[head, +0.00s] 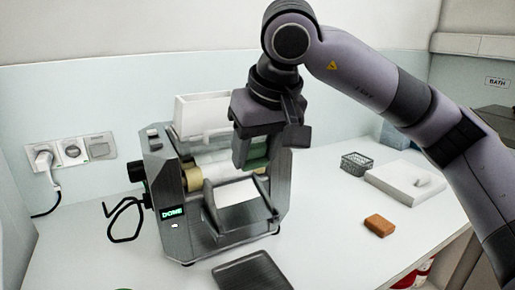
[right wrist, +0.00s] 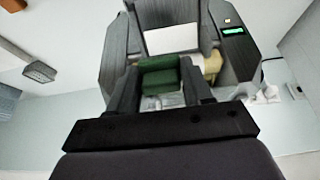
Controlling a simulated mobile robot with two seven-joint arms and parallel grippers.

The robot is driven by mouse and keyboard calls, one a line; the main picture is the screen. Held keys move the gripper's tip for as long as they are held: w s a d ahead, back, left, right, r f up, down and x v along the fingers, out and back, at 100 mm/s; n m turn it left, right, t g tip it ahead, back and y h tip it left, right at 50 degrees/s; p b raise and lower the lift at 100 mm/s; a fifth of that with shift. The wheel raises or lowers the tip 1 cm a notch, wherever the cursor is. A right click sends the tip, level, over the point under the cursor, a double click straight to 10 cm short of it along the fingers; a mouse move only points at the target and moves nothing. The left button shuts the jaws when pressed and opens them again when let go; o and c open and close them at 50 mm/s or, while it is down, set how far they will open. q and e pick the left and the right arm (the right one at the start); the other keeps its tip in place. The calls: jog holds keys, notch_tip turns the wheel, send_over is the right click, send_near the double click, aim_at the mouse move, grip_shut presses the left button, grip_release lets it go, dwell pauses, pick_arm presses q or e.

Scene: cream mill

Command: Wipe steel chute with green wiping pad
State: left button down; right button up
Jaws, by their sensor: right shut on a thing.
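The steel chute (head: 240,216) slopes out at the front of the grey mill (head: 176,215), with a pale white panel on its upper part. In the right wrist view the white panel (right wrist: 171,39) shows beyond the pad. My right gripper (head: 250,158) points down above and behind the chute, near the rollers. It is shut on the green wiping pad (right wrist: 160,79), which sits between its fingers in the right wrist view. In the head view the fingers partly hide the pad. I cannot tell whether the pad touches the mill. My left gripper is not in view.
A lit green display (head: 172,212) is on the mill's front. A dark tray (head: 252,271) lies in front. A wire basket (head: 355,163), a white tray (head: 402,194) and an orange-brown block (head: 379,225) stand at right. A plugged socket and cable are at left.

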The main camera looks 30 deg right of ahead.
jog(key=b, duration=0.5)
send_over(255, 210)
jog(key=w, duration=0.2)
notch_tip(255, 210, down, 7)
jog(key=shift+w+r, duration=0.1)
jog(key=shift+r, duration=0.05)
jog(key=s, duration=0.1)
jog(key=s+f+b, duration=0.1)
jog(key=shift+s, duration=0.4)
jog(key=shift+s+a+f+b, duration=0.1)
jog(key=shift+s+f+b, duration=0.15)
jog(key=shift+s+b, duration=0.4)
jog(key=shift+s+f, duration=0.1)
jog(key=shift+f, duration=0.3)
jog(key=shift+w+r, duration=0.1)
jog(key=shift+w, duration=0.1)
